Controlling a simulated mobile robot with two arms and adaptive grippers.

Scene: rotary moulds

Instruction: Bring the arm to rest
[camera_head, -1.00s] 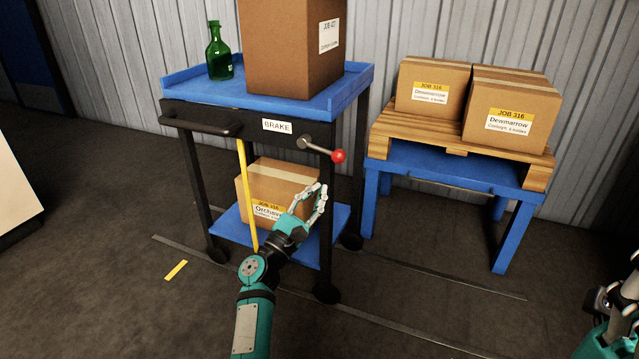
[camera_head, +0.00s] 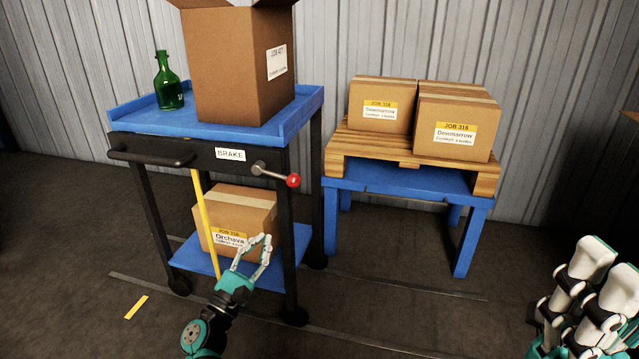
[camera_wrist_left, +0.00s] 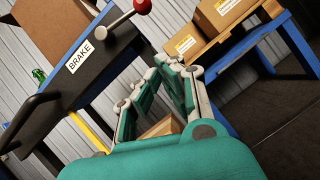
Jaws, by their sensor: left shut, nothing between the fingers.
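My left gripper (camera_head: 265,240) is shut and empty in the head view. It is in front of the blue cart (camera_head: 213,138), and it overlaps the box on the lower shelf in the picture. I cannot tell its exact distance from the cart. In the left wrist view its fingers (camera_wrist_left: 172,62) come together with nothing between them. My right arm (camera_head: 575,290) shows at the lower right of the head view, folded. Its fingertips are not clearly seen.
The cart carries a green bottle (camera_head: 168,82) and a tall box (camera_head: 235,70); a box (camera_head: 240,212) sits on its lower shelf. A red-knobbed brake lever (camera_head: 292,180) sticks out. Right of it, a blue stand (camera_head: 400,186) holds a pallet (camera_head: 385,150) with boxes. Dark floor is open in front.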

